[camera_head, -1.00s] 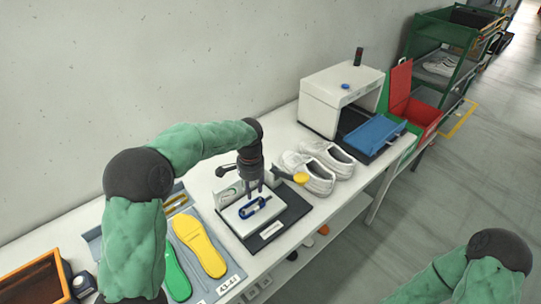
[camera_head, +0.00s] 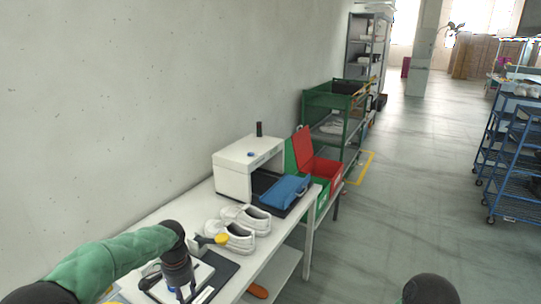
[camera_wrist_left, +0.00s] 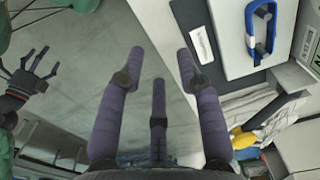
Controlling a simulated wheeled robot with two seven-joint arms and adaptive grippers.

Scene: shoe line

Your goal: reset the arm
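My left arm (camera_head: 110,258) comes in from the lower left in the head view. Its gripper (camera_head: 186,295) hangs at the bottom edge, over the table by the white pad. In the left wrist view the left gripper's (camera_wrist_left: 160,58) purple-grey fingers are spread with nothing between them. A blue looped tool (camera_wrist_left: 262,28) lies on the white pad (camera_wrist_left: 230,50), to the right of the fingers and apart from them. My right gripper (camera_wrist_left: 32,78) shows at the left of that view with its fingers spread and empty.
White shoes (camera_head: 230,236) and a yellow-headed item (camera_head: 221,239) stand on the table beyond the left gripper. Further back are a white machine (camera_head: 235,175), a blue tray (camera_head: 287,191) and a red bin (camera_head: 326,170). Blue racks (camera_head: 510,165) stand right; open floor (camera_head: 420,190) lies between.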

